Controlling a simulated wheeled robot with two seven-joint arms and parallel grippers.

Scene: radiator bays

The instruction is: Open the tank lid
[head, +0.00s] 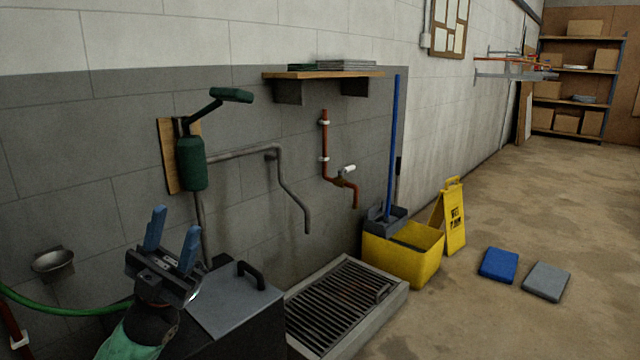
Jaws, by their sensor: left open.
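The tank (246,335) is a dark box at the bottom, left of centre, against the wall. Its grey flat lid (235,302) lies closed on top, with a black bar handle (251,275) near its back right edge. My left gripper (173,235) is in front of the lid's left part, its two blue fingers apart and pointing up. Nothing is between the fingers. The gripper is left of the handle and apart from it, and it hides the lid's left side. My right gripper is not in view.
A green hand pump (192,163) with a grey pipe (240,152) is on the wall behind the tank. A floor grate (340,300) lies right of the tank. A yellow mop bucket (405,255) and wet-floor sign (453,220) stand beyond it. A green hose (60,309) runs at left.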

